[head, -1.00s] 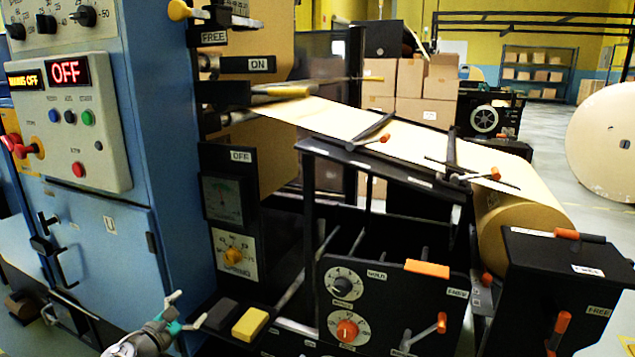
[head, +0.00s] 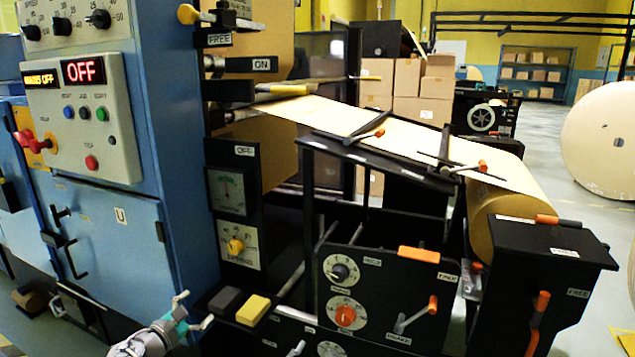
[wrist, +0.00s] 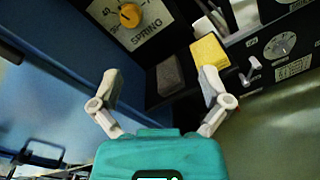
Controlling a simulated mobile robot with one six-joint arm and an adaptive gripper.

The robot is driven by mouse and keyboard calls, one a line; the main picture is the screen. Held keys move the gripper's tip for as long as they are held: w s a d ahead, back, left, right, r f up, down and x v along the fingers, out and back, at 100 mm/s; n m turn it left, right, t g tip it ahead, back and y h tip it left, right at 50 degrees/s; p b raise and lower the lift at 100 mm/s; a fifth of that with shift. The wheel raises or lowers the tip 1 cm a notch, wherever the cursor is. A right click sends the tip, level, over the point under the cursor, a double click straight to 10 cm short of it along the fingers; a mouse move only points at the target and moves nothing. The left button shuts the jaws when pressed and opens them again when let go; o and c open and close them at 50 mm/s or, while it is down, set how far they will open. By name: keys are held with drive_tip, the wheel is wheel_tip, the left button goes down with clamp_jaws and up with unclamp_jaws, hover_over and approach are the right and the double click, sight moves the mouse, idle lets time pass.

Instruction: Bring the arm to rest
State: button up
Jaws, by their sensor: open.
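My gripper (head: 192,312) is at the lower left of the head view, in front of the blue cabinet and just left of the dark grey block. In the wrist view my gripper (wrist: 160,85) has its two pale fingers spread wide, with nothing between them that it holds. Past the fingertips lie a dark grey block (wrist: 170,75) and a yellow block (wrist: 210,54), which seems to lie just beyond the right finger. In the head view the grey block (head: 226,299) and the yellow block (head: 252,310) sit side by side on a black ledge.
The blue cabinet (head: 105,225) with its OFF display (head: 83,71) stands on the left. A black frame with a dial panel (head: 385,295) and a kraft roll (head: 510,215) fills the middle and right. Open floor (head: 590,215) shows at the far right.

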drive_tip(key=w+d+f+m+g, duration=0.1)
drive_tip(key=d+f+m+g, duration=0.25)
drive_tip(key=d, duration=0.55)
drive_tip(key=w+d+f+m+g, duration=0.1)
drive_tip(key=d+f+m+g, duration=0.25)
drive_tip(key=d, duration=0.55)
drive_tip(key=w+d+f+m+g, duration=0.2)
drive_tip(key=d+f+m, duration=0.15)
drive_tip(key=d, duration=0.45)
drive_tip(key=s+d+f+m+g+y+p, duration=0.1)
drive_tip(key=s+d+f+m+g+y, duration=0.1)
drive_tip(key=s+d+m, duration=0.4)
drive_tip(key=s+d+f+m+g+y+p, duration=0.1)
drive_tip(key=s+d+m+g+y, duration=0.15)
drive_tip(key=d, duration=0.45)
drive_tip(key=s+d+f+m+g+y+p, duration=0.1)
drive_tip(key=s+d+f+m+g+y, duration=0.15)
drive_tip(key=d+m, duration=0.4)
wheel_tip(320, 180, up, 38)
drive_tip(key=n+p, duration=0.1)
drive_tip(key=p, duration=3.6)
drive_tip(key=shift+o, duration=0.2)
drive_tip(key=shift+s, duration=0.1)
